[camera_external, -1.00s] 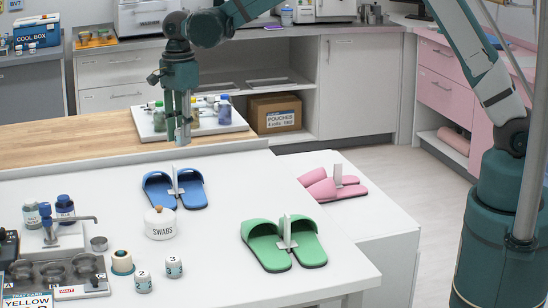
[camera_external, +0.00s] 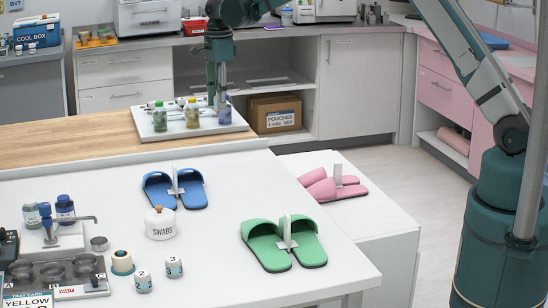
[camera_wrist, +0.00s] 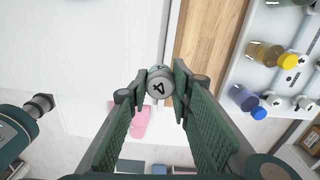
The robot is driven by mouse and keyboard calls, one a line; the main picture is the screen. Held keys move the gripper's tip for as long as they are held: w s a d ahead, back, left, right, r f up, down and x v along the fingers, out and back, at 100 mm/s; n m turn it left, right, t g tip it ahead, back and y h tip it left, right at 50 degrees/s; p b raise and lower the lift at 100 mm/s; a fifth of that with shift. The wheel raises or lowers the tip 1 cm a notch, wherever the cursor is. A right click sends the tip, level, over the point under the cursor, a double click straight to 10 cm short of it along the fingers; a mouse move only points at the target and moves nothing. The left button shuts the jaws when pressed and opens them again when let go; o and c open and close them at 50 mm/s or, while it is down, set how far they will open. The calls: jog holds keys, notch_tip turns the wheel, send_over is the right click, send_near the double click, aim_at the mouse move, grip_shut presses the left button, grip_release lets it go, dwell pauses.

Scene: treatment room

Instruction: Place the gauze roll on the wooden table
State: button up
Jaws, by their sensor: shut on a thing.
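The wooden table top (camera_external: 75,143) runs along the back of the white counter; it shows in the wrist view as a wooden strip (camera_wrist: 207,42). My gripper (camera_external: 217,103) is upright by the white tray at its right end. In the wrist view my gripper (camera_wrist: 158,90) is shut on a small round pale piece marked 4 (camera_wrist: 158,80), seen end-on between the fingertips. I cannot tell from its face whether it is the gauze roll. Similar small cylinders marked 2 (camera_external: 143,283) and 3 (camera_external: 173,268) stand on the white counter.
A white tray (camera_external: 180,133) with several bottles stands on the wood's right end. The wood left of it is clear.

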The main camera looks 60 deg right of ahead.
jog(key=d+m, duration=0.1)
jog(key=d, duration=1.3)
jog(key=shift+s+a+f, duration=0.15)
jog(key=shift+f, duration=1.15)
jog(key=shift+s+a+f, duration=0.15)
jog(key=shift+f, duration=1.15)
jog(key=shift+f, duration=3.15)
jog(key=shift+f+b, duration=0.3)
jog(key=shift+f, duration=1.6)
jog(key=shift+f, duration=0.1)
